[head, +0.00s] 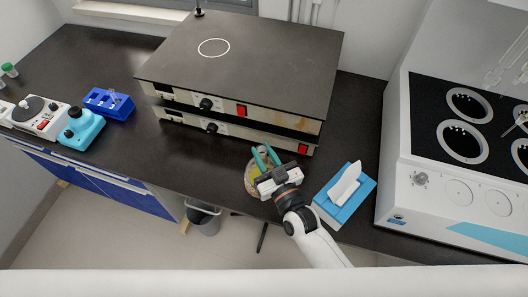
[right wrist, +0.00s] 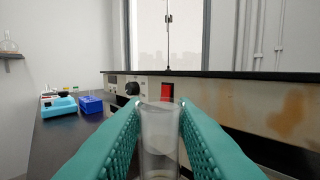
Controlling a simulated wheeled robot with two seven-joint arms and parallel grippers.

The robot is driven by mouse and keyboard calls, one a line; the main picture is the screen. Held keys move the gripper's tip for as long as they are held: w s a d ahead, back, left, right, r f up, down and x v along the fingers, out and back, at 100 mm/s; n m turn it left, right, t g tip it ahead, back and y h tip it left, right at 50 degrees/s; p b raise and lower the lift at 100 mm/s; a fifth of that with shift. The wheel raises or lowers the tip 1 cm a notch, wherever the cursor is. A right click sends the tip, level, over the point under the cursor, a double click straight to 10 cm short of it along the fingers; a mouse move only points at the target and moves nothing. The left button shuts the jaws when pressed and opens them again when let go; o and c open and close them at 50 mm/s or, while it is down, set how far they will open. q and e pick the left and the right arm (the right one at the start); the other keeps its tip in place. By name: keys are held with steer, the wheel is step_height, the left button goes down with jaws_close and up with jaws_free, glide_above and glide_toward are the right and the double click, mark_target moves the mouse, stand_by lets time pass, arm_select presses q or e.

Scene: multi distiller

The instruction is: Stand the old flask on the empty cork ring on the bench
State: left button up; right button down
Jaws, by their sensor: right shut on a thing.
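My right gripper (head: 265,153) is at the front of the bench with its teal fingers shut on the clear glass neck of the flask. In the right wrist view the neck (right wrist: 160,142) stands upright between the two fingers. In the head view, a round, tan-yellow, speckled shape (head: 251,181) shows just left of and below the gripper. It looks like the cork ring with the flask's body over it, but the gripper hides much of it. I cannot tell whether the flask touches the ring. My left gripper is in neither view.
Stacked hotplates (head: 240,70) stand just behind the gripper. A blue tissue box (head: 329,209) is close on its right. A white heating unit (head: 455,190) stands farther right. A blue rack (head: 108,104) and a teal device (head: 82,128) are at left. Bench between is clear.

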steer(key=shift+f, duration=0.15)
stand_by(0.4)
steer(key=c, duration=1.1)
jaws_free()
steer(key=shift+s+d+f, duration=0.2)
steer(key=shift+s, duration=0.3)
steer(key=r+b+v, duration=0.1)
steer(key=b+v, duration=0.1)
steer(key=v, duration=0.9)
steer(key=shift+f+b, duration=0.3)
steer(key=shift+b, duration=0.05)
